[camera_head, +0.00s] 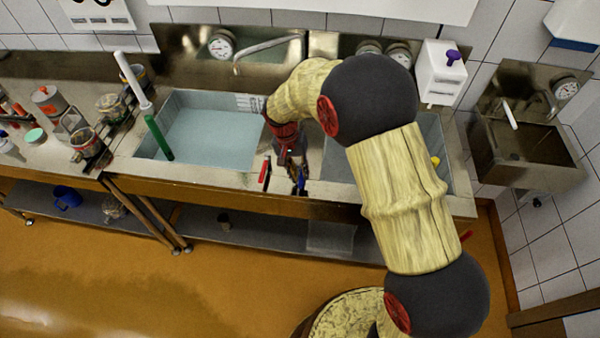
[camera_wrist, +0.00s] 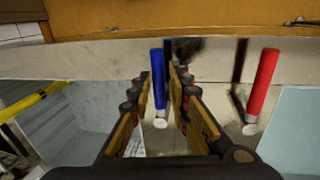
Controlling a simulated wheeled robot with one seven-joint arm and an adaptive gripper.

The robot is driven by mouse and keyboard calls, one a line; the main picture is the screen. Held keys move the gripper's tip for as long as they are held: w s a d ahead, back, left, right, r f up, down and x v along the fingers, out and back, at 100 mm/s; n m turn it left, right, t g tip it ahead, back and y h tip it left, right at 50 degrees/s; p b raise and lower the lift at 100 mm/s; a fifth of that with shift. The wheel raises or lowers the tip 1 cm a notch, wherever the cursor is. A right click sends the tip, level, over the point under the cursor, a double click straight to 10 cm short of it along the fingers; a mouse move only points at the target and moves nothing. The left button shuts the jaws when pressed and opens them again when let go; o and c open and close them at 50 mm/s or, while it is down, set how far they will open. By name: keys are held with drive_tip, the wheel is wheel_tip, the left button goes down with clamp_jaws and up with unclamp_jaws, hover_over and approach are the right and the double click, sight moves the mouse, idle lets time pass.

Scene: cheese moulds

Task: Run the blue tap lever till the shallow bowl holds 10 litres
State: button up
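The blue tap lever (camera_wrist: 158,82) stands on the counter's front edge, between the fingers of my gripper (camera_wrist: 163,76). The fingers are apart, with a gap beside the lever; any light touch cannot be told. In the head view, the blue lever (camera_head: 300,181) shows just below my gripper (camera_head: 289,168). The left basin (camera_head: 176,97) has a flat pale blue surface that looks like water. The right basin (camera_head: 440,135) is mostly hidden behind my arm; its grey inside (camera_wrist: 75,122) shows in the wrist view. I cannot tell which basin is the shallow bowl, nor read a level.
A red lever (camera_wrist: 264,85) stands close beside the blue one. A green and white upright rod (camera_head: 157,137) stands at the left basin. A spout (camera_head: 265,46) and a dial (camera_head: 221,45) are behind it. Jars crowd the left counter. A small wall sink (camera_head: 525,150) is at right.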

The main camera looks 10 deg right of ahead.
drive_tip(key=shift+o, duration=1.3)
drive_tip(key=shift+r, duration=0.1)
wheel_tip(320, 180, up, 12)
drive_tip(key=a, duration=0.2)
drive_tip(key=shift+w+f, duration=0.25)
drive_tip(key=shift+w, duration=0.1)
drive_tip(key=shift+a, duration=0.1)
idle(1.7)
